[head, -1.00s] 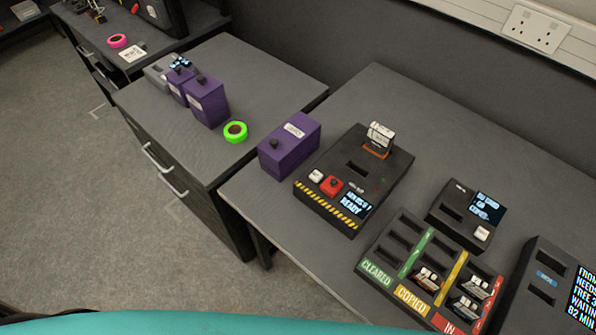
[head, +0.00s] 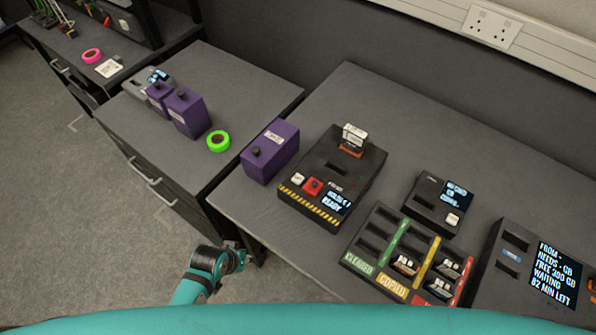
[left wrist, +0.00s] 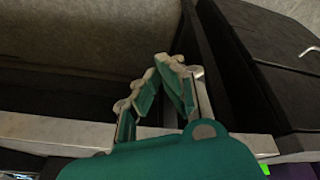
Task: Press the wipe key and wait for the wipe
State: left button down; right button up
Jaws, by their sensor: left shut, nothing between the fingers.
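The wipe station (head: 333,172) is a black box with yellow-black hazard stripes on the desk in the head view. Its red key (head: 313,186) sits beside a white key (head: 298,178) and a small screen (head: 336,203) that reads READY on its lower line. A card with a white label (head: 354,134) stands upright in the slot at its back. My left gripper (head: 240,256) is low in front of the desk's near left edge, below and left of the station and apart from it. In the left wrist view its fingers (left wrist: 168,65) meet at the tips, shut and empty. My right gripper is not in view.
A purple box (head: 270,152) stands left of the station. A slotted tray (head: 368,242) with green, yellow and red sections holds several cards at the front. A small black unit (head: 428,200) and a larger screen unit (head: 540,265) stand to the right. Green tape (head: 209,141) lies on the side cabinet.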

pick_arm(q)
notch_tip(320, 180, up, 7)
jog(key=w+d, duration=0.2)
notch_tip(320, 180, up, 19)
jog(key=t+h+p, duration=0.2)
jog(key=h+p, duration=0.1)
jog(key=h, duration=0.2)
send_over(296, 176)
jog(key=shift+f, duration=0.1)
notch_tip(296, 176, down, 7)
jog(key=b, duration=0.7)
jog(key=shift+f+b, duration=0.55)
jog(key=shift+f, duration=0.3)
